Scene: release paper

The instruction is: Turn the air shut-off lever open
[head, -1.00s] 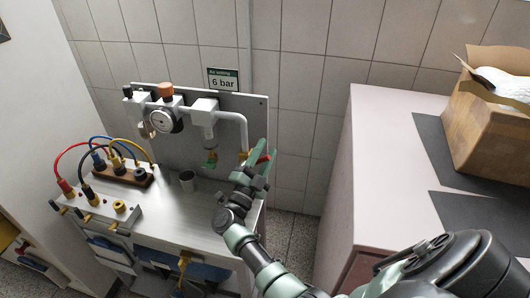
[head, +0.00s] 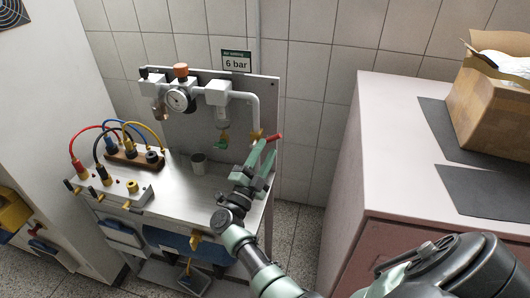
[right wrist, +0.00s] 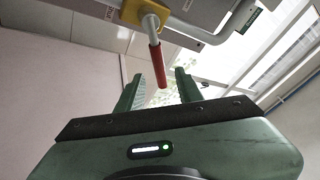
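The air shut-off lever has a red handle (head: 273,137) on a yellow valve body (head: 256,135), at the lower end of the white pipe on the panel's right side. The handle sticks out to the right in the head view. My right gripper (head: 264,153) is open just below and in front of it. In the right wrist view the red handle (right wrist: 157,66) hangs toward the gap between the open fingers of my right gripper (right wrist: 159,88), and its end overlaps that gap. I cannot tell whether a finger touches it. My left gripper is not in view.
The grey panel (head: 190,130) carries a gauge (head: 179,98), an orange knob (head: 181,70) and a filter bowl (head: 221,118). A pink cabinet (head: 385,130) stands at right.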

